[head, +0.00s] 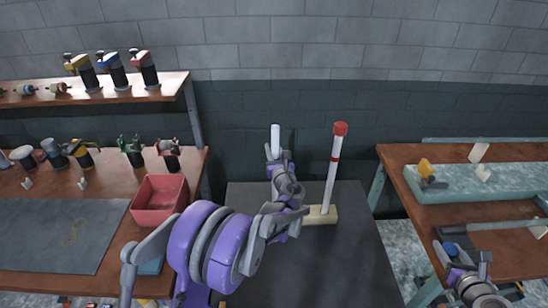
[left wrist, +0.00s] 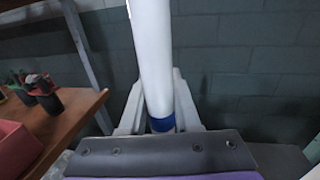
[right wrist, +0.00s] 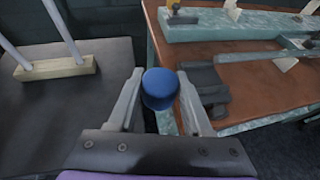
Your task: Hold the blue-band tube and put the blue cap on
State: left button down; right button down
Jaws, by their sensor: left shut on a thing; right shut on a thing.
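The blue-band tube (head: 276,131) is white and roughly upright, its bare white top showing above my left gripper (head: 273,154). In the left wrist view the gripper is shut on the tube (left wrist: 152,55) around its blue band (left wrist: 162,124). My arm hides the tube's lower part in the head view. The right wrist view shows two white tubes rising from a wooden block (right wrist: 58,68). My right gripper (right wrist: 159,92) is shut on the blue cap (right wrist: 160,86), held between its fingertips. In the head view this gripper is at the lower right, well apart from the tube.
A red-capped, red-banded white tube (head: 333,170) stands in the block (head: 322,216), close right of my left gripper. A red bin (head: 160,198) sits on the left bench. The right bench (head: 400,165) carries a pale green tray (head: 500,183). The dark table's front is clear.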

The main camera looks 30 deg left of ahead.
jog(key=shift+w, duration=0.1)
dwell(0.3)
jog(key=w+a+r+n+y, duration=0.1)
jog(key=w+a+r, duration=0.2)
jog(key=w+a, duration=0.3)
jog(key=w+a+r+n+y, duration=0.1)
jog(key=w+a+r, duration=0.3)
jog(key=w, duration=0.4)
jog(key=w+a+r+n+g+y, duration=0.1)
jog(key=w+a+r, duration=0.25)
jog(key=a, duration=0.35)
jog(key=w+a+r+n+g+y, duration=0.1)
jog(key=w+a+r, duration=0.1)
jog(key=a+r, duration=0.3)
notch_tip(320, 180, up, 7)
jog(key=n+g+y, duration=0.2)
send_over(275, 127)
jog(key=shift+w+d+f, duration=0.1)
jog(key=shift+w, duration=0.15)
jog(key=shift+s, duration=0.15)
